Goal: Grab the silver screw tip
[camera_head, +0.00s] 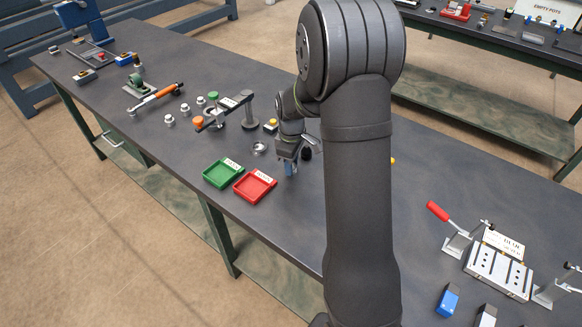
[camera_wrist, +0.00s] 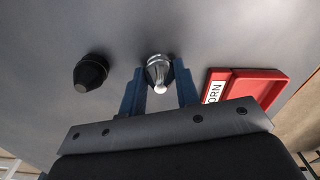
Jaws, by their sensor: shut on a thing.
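The silver screw tip (camera_wrist: 158,72) shows in the wrist view as a shiny rounded metal piece between the two blue fingers. My gripper (camera_wrist: 160,88) is shut on it, with one finger on each side. In the head view my gripper (camera_head: 290,169) points down at the dark table, just right of the red tray. The screw tip is hidden or too small to make out there. I cannot tell whether it touches the table.
A black knob-like part (camera_wrist: 91,72) stands close to the left of the fingers in the wrist view. The red tray (camera_head: 268,180) and green tray (camera_head: 211,178) lie left of my gripper. A grey ring part (camera_head: 259,148) is behind them. The table front is clear.

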